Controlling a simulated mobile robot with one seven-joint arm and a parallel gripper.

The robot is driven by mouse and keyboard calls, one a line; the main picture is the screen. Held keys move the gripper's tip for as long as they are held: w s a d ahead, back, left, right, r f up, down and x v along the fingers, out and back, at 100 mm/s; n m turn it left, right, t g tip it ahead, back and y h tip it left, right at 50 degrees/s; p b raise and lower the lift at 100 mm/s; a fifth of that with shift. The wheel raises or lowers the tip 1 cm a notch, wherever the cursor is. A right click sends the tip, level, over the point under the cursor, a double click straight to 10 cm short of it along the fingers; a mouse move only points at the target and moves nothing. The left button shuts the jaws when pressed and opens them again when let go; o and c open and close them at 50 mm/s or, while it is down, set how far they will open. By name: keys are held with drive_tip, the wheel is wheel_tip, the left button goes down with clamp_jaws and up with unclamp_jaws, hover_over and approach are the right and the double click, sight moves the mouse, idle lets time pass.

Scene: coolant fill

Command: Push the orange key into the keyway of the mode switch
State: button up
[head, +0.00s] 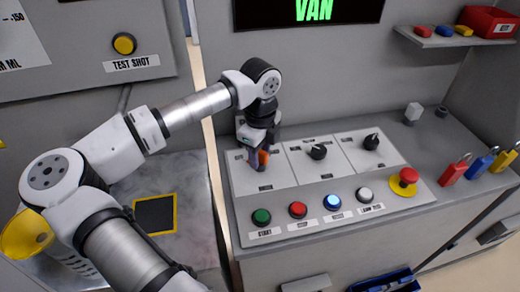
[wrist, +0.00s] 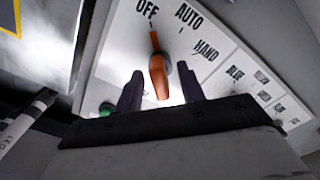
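The orange key (wrist: 158,76) shows in the wrist view at the mode switch, on the panel (wrist: 112,45) marked OFF, AUTO and HAND. Its narrow end points up toward OFF. A grey round part of the switch shows just right of it. My gripper (wrist: 160,92) is open, with one finger on each side of the key and a visible gap to both. In the head view my gripper (head: 260,163) is over the left white panel, with a bit of orange showing beside it. I cannot tell how deep the key sits, as the keyway is hidden.
Two black selector knobs (head: 318,152) (head: 371,142) stand to the right. A row of buttons, with a green one (head: 261,216) at the left, runs along the front. A red emergency button (head: 408,176) and several coloured padlocks (head: 453,171) stand farther right.

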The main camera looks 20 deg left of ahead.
drive_tip(key=c, duration=0.7)
clamp_jaws()
drive_tip(key=o, duration=0.8)
unclamp_jaws()
drive_tip(key=shift+c, duration=0.2)
